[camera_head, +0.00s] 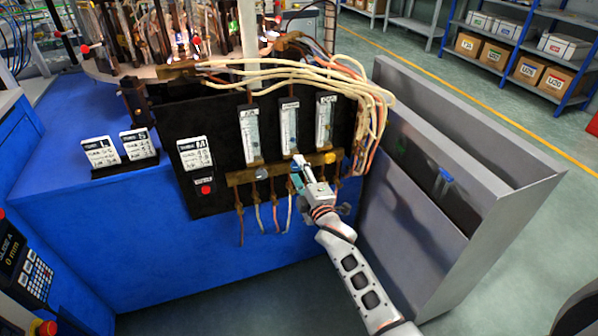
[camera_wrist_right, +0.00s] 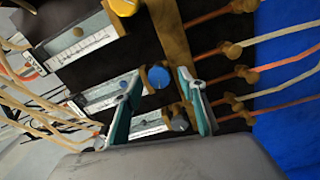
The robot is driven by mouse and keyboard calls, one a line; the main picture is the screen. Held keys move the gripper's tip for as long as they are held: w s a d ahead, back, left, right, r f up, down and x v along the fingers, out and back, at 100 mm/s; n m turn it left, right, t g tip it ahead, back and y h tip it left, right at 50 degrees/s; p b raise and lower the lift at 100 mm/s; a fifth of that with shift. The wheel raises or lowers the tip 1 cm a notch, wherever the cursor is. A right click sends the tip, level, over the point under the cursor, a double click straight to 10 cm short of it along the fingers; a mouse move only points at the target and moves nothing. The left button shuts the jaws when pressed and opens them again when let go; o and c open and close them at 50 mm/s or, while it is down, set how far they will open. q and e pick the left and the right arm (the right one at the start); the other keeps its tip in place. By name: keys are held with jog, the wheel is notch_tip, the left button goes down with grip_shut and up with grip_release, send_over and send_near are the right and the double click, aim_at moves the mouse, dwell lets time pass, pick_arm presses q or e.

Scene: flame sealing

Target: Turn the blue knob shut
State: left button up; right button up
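The blue knob (camera_wrist_right: 158,77) sits on the brass bar (camera_wrist_right: 176,45), between a yellow knob (camera_wrist_right: 124,6) and a grey knob (camera_wrist_right: 180,123). My right gripper (camera_wrist_right: 159,76) is open, its two teal fingers apart, with the blue knob showing between the fingertips in the wrist view. Contact with the knob cannot be told. In the head view my right gripper (camera_head: 298,170) is at the middle of the bar and hides the blue knob. The yellow knob (camera_head: 330,157) and the grey knob (camera_head: 262,173) show on either side. My left gripper is not in view.
Three flow gauges (camera_head: 289,127) stand above the bar on a black panel (camera_head: 222,192). Hoses (camera_head: 276,217) hang below the bar, and pale cables (camera_head: 300,72) loop over the panel top. A grey open bin (camera_head: 440,235) stands close to my right arm.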

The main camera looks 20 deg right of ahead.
jog(key=s, duration=1.2)
jog(key=shift+d, duration=0.25)
